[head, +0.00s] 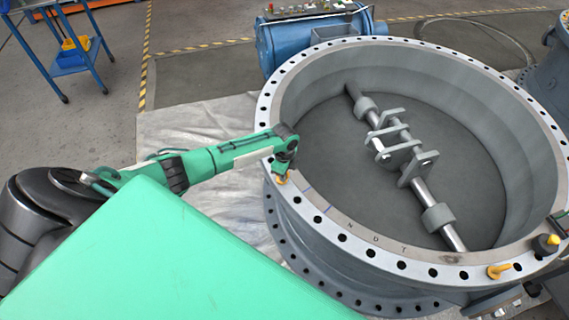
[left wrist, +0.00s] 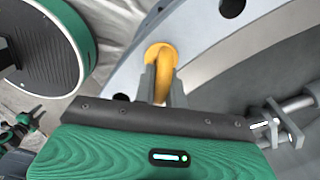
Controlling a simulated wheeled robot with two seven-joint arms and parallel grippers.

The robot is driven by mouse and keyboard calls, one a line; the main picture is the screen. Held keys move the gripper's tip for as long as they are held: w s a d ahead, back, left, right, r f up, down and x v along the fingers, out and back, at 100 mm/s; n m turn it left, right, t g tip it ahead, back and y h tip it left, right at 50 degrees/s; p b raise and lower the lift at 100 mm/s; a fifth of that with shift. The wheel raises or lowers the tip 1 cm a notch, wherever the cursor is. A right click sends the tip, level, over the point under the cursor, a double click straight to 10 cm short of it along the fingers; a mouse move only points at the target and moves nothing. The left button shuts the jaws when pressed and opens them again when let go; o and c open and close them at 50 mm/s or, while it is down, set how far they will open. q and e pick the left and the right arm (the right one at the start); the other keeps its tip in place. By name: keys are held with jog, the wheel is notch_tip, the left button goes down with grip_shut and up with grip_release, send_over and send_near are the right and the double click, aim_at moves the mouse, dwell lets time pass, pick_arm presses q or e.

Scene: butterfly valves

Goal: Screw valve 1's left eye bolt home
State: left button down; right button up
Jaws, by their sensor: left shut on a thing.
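Valve 1 is the big grey ring-shaped valve body (head: 345,235) with a flange full of holes. Its left yellow eye bolt (head: 281,180) is at the flange's left side, partly hidden under my left gripper (head: 284,167). In the left wrist view the yellow eye (left wrist: 160,54) shows between the fingers of the left gripper (left wrist: 163,85), which is shut on it. The bolt's shank and its seating in the hole are hidden. A second yellow eye bolt (head: 498,271) is on the flange at the front right.
A shaft (head: 433,205) with brackets crosses the valve's inside. A dark and yellow item (head: 546,243) is on the right rim. A blue machine (head: 290,42) stands behind, a blue cart (head: 70,62) at the back left. Crumpled sheeting (head: 190,125) covers the floor on the left.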

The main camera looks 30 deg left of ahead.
pick_arm(q)
jog(key=m, duration=0.2)
jog(key=m+b, duration=0.1)
jog(key=m, duration=0.3)
jog(key=shift+s+a+m, duration=0.1)
jog(key=shift+s+m, duration=0.15)
jog(key=shift+m, duration=0.05)
dwell(0.5)
jog(key=c, duration=1.5)
grip_release()
jog(key=shift+o, duration=0.2)
notch_tip(320, 180, up, 14)
jog(key=b, duration=0.2)
